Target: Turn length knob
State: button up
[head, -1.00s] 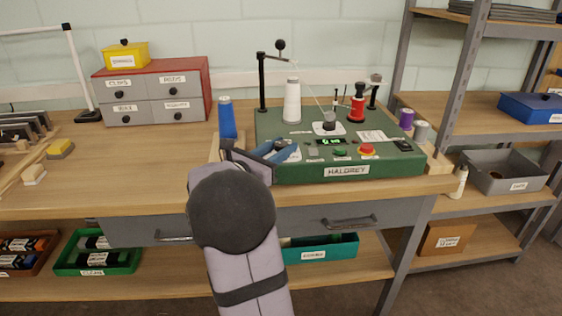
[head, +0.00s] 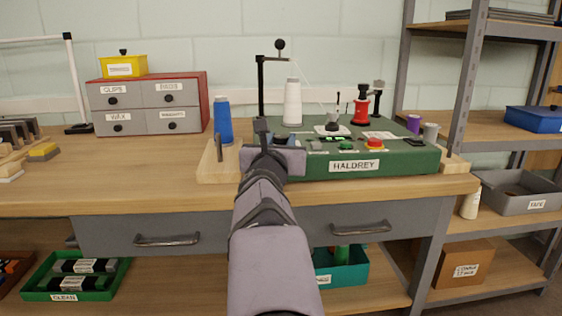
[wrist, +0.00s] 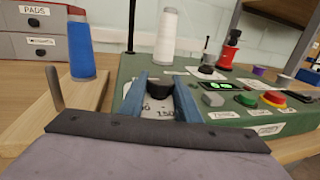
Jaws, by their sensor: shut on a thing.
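The green HALDREY machine (head: 400,160) stands on the workbench, and it fills the right of the wrist view (wrist: 205,130). The length knob (wrist: 159,88) is a dark round knob on a pale numbered dial (wrist: 160,112) at the machine's left front. In the wrist view, my gripper (wrist: 160,80) has its two blue fingers on either side of the knob, shut on it. In the head view, my gripper (head: 272,148) is at the machine's left front corner and hides the knob and dial.
A blue spool (head: 222,121) stands left of my gripper, with a short peg (wrist: 55,89) near it. A white cone (head: 292,102), red spool (head: 361,108), lit display (wrist: 221,85), grey knob (wrist: 213,100), green button (wrist: 245,99) and red button (wrist: 272,98) lie beyond or right.

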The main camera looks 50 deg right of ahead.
jog(key=shift+s+d+f+n+t+y+b, duration=0.1)
jog(key=shift+f+n+t+y+b, duration=0.3)
jog(key=shift+b, duration=1.7)
jog(key=shift+d+f+n+t+y+b, duration=0.1)
jog(key=shift+n+t+y+b, duration=0.55)
jog(key=shift+b, duration=1.45)
jog(key=n+t+y+b, duration=0.1)
jog(key=n+t+b, duration=0.1)
jog(key=b, duration=0.1)
jog(key=shift+r+y, duration=0.15)
jog(key=shift+y, duration=0.2)
jog(key=shift+r+n+t+y, duration=0.15)
jog(key=shift+n+t+y, duration=0.9)
jog(key=shift+y, duration=0.75)
jog(key=shift+a+n+t+y, duration=0.15)
jog(key=shift+n+t+y, duration=0.15)
jog(key=shift+n+y, duration=0.15)
jog(key=o, duration=1)
jog(key=shift+o, duration=0.2)
jog(key=shift+r, duration=0.1)
jog(key=shift+p+v, duration=0.45)
jog(key=shift+v, duration=3.15)
jog(key=shift+a, duration=0.1)
